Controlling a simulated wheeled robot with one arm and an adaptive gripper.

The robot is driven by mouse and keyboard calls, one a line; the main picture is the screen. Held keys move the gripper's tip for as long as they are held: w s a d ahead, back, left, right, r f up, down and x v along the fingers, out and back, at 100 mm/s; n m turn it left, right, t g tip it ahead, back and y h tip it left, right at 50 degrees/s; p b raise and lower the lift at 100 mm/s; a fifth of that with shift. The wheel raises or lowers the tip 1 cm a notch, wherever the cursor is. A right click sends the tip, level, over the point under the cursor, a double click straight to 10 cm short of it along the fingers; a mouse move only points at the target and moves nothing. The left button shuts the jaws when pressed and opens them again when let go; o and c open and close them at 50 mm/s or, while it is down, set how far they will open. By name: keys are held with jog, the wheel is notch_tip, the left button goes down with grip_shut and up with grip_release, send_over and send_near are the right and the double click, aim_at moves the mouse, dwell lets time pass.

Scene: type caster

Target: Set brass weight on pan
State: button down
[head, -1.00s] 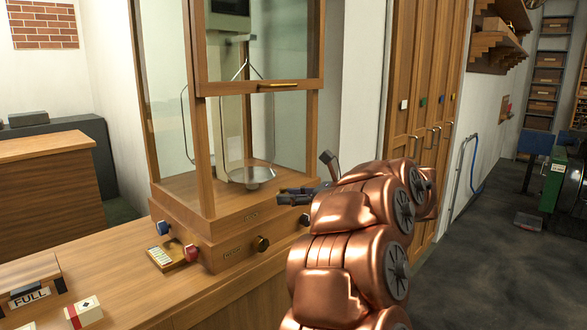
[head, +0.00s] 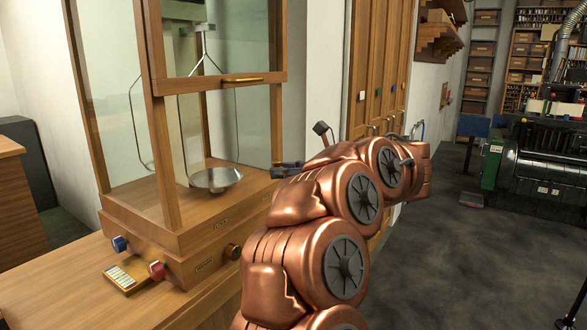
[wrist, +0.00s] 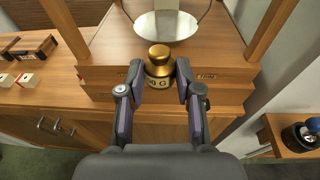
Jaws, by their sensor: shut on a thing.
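The brass weight (wrist: 158,62) is a knobbed cylinder with a "G" marking, held between the fingertips of my gripper (wrist: 159,86) in the wrist view. The near pan (wrist: 165,25) is a shiny round dish hanging just beyond the weight; the weight looks apart from it. In the head view the pan (head: 216,179) hangs inside the balance case (head: 160,226), whose front sash is raised. My gripper (head: 288,170) is just right of the case opening there, and the weight does not show in that view.
The sash (head: 216,84) with its brass handle sits above the opening. Case posts stand on both sides. A small box of weights (head: 127,274) and blue and red knobs are at the case's front left. A side shelf (wrist: 290,135) holds a dark round object.

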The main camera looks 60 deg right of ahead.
jog(key=p, duration=0.5)
send_near(225, 179)
jog(key=shift+w+r, duration=0.6)
jog(key=shift+r, duration=1.55)
jog(key=shift+w+a+f+p, duration=0.1)
jog(key=shift+w+f+p, duration=0.15)
jog(key=shift+w+p, duration=0.8)
jog(key=shift+w+a+f+p, duration=0.15)
jog(key=shift+w+f+p, duration=0.1)
jog(key=shift+w, duration=1.45)
jog(key=shift+w+a+f+p, duration=0.1)
jog(key=shift+w+f+p, duration=0.15)
jog(key=shift+w+p, duration=0.75)
jog(key=shift+w+f+b, duration=0.45)
jog(key=shift+w+b, duration=0.05)
jog(key=shift+b, duration=0.25)
jog(key=shift+f+b, duration=0.7)
jog(key=shift+b, duration=0.35)
jog(key=c, duration=0.7)
grip_release()
jog(key=shift+o, duration=0.4)
